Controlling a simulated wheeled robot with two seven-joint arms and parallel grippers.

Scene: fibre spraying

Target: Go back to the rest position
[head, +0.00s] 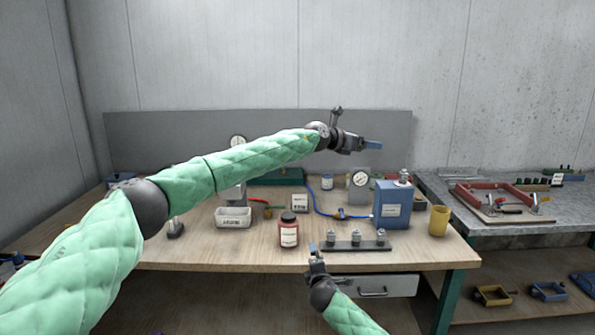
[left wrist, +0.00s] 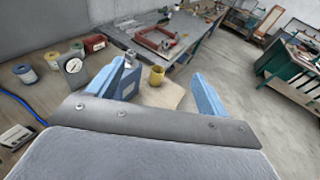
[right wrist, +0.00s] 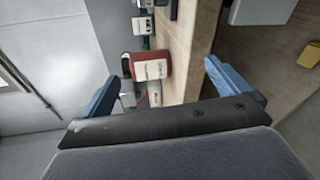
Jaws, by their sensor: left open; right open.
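My left arm reaches across the head view from the left. Its gripper (head: 373,145) is raised above the back of the workbench (head: 240,252), pointing right. In the left wrist view the left gripper's blue fingers (left wrist: 164,88) are spread, with nothing held between them. My right gripper (head: 312,250) is low at the bench's front edge, just left of a dark bar with several metal fittings. In the right wrist view its blue fingers (right wrist: 166,84) are apart and empty. A red jar (head: 288,231) with a white label stands just behind and left of the right gripper.
The blue container (head: 392,206) and yellow cup (head: 439,220) stand at the bench's right. The dark bar (head: 370,245) lies near the front edge. A white tray (head: 233,217) is left of the jar. A second bench (head: 500,234) stands right.

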